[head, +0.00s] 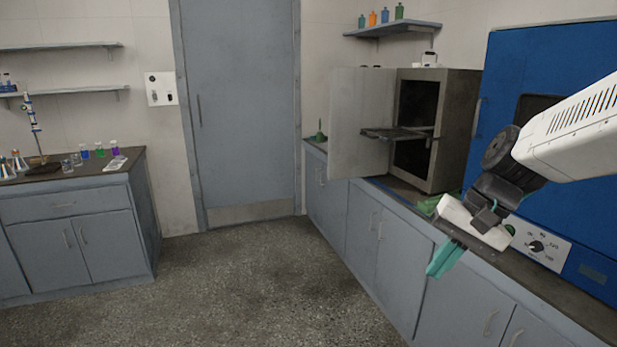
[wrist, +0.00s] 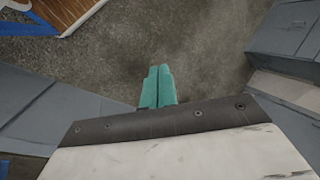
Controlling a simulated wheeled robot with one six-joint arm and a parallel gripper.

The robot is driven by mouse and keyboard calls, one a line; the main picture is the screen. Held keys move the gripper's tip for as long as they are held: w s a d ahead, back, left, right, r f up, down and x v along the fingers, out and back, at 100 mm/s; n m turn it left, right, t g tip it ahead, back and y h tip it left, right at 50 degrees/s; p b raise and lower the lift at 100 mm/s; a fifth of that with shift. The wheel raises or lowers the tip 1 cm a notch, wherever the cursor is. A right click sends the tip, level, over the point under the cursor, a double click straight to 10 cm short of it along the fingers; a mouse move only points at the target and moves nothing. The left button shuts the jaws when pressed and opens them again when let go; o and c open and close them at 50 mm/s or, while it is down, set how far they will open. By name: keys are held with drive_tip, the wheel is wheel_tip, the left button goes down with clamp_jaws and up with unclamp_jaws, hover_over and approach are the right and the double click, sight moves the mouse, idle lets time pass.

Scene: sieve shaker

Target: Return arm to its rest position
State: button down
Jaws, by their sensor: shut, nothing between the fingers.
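My gripper (head: 442,262) is at the right of the head view, at the end of my white arm. Its teal fingers point down and to the left, in front of the right-hand counter's edge. In the wrist view the two teal fingers (wrist: 158,82) lie side by side with only a thin line between them. They are shut and hold nothing. Bare grey floor shows beyond the fingertips.
A blue cabinet machine (head: 500,85) with a dial panel stands close behind my arm. An oven-like box (head: 457,120) has its door (head: 355,115) swung open, with a rack sticking out. A glassware-covered counter (head: 95,177) is at left. The floor (head: 255,275) between is clear.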

drive_tip(key=s+d+n+h, duration=0.2)
drive_tip(key=s, duration=0.7)
drive_tip(key=s+d+n+t+h, duration=0.1)
drive_tip(key=s+d+n+h, duration=0.1)
drive_tip(key=s, duration=0.7)
drive_tip(key=shift+s+r+h, duration=0.25)
drive_tip(key=shift+r+h, duration=0.1)
drive_tip(key=shift+h, duration=0.15)
drive_tip(key=shift+d, duration=0.1)
